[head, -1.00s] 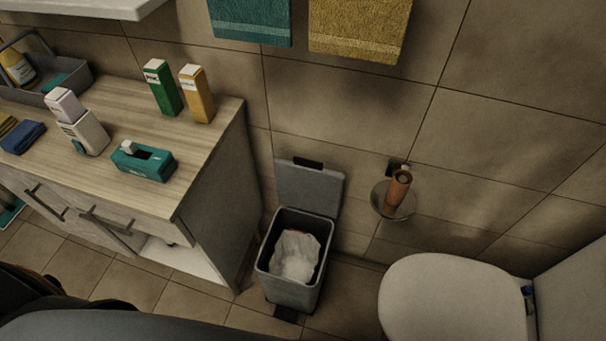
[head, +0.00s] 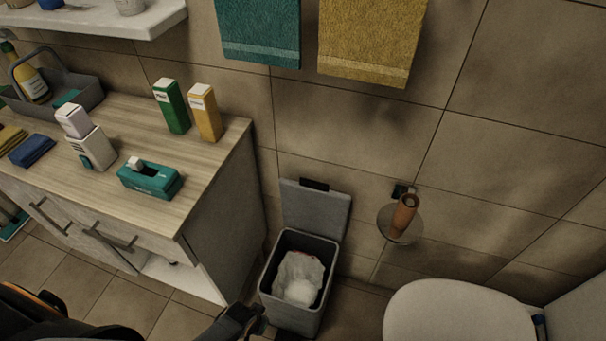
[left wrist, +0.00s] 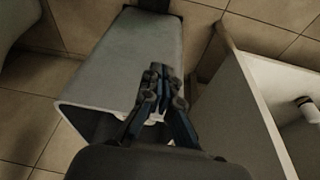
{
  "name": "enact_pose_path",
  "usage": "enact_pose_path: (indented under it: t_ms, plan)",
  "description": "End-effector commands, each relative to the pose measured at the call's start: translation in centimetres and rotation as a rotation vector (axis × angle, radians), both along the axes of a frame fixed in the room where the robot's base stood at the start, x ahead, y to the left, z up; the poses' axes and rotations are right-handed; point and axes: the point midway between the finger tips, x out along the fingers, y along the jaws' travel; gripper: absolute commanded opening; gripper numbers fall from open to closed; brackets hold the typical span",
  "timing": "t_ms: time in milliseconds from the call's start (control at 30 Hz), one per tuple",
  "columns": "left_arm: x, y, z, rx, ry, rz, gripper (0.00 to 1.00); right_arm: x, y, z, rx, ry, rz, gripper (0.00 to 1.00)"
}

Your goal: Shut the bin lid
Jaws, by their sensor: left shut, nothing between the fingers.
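The grey bin (head: 294,318) stands on the floor between the cabinet and the toilet, with a white liner bag (head: 298,278) inside. Its lid (head: 313,213) is up, tilted back toward the wall, with a dark tab at its top edge. My left gripper (head: 262,322) is low at the bin's front left, partly cut off by the bottom edge. In the left wrist view the gripper (left wrist: 156,72) is shut and empty, in front of the bin's grey wall (left wrist: 130,55). Whether it touches the bin I cannot tell. My right gripper is not in view.
A wood-topped cabinet (head: 215,170) with cartons, a tissue box and a caddy stands close on the left. The toilet (head: 455,312) is on the right. A small round wall shelf (head: 385,222) holds a brown object. Towels hang above.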

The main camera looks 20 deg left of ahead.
Motion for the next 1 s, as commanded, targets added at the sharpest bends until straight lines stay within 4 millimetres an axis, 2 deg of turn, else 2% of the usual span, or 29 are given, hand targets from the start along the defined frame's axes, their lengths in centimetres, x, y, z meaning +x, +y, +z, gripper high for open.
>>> enact_pose_path:
  t_ms: [33, 100, 167, 200, 267, 300, 400, 500, 700, 800, 867, 1000]
  plan:
    - [5.5, -0.9, 2.9, -0.021, -0.048, 0.0, 0.0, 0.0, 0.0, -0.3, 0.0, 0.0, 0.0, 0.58]
    - [11.1, -1.9, 6.5, -0.049, -0.085, 0.008, 0.0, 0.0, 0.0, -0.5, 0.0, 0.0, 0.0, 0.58]
    - [15.4, -2.6, 9.6, -0.07, -0.109, 0.015, 0.0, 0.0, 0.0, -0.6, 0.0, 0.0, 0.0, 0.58]
    - [18.1, -3.1, 12.0, -0.082, -0.124, 0.017, 0.0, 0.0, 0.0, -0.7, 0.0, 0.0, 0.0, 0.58]
    - [21.7, -3.7, 15.7, -0.097, -0.14, 0.02, 0.0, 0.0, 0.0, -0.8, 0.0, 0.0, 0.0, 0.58]
    - [23.7, -4.1, 18.1, -0.103, -0.147, 0.022, 0.0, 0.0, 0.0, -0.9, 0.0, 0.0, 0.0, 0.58]
    - [27.4, -4.6, 23.9, -0.106, -0.155, 0.026, 0.0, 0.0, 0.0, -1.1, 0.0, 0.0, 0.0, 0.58]
    - [29.7, -4.6, 28.9, -0.092, -0.152, 0.036, 0.0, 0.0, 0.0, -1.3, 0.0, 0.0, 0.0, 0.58]
    - [31.5, -3.5, 36.5, -0.04, -0.135, 0.066, 0.0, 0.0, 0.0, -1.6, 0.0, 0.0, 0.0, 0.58]
    - [31.6, -2.8, 39.2, -0.013, -0.124, 0.087, 0.0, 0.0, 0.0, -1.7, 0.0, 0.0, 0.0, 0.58]
    - [31.6, -2.4, 40.3, -0.001, -0.118, 0.097, 0.0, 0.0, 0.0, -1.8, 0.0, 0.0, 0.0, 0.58]
    - [31.5, -2.1, 40.9, 0.012, -0.107, 0.108, 0.0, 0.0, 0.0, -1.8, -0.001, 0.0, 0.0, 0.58]
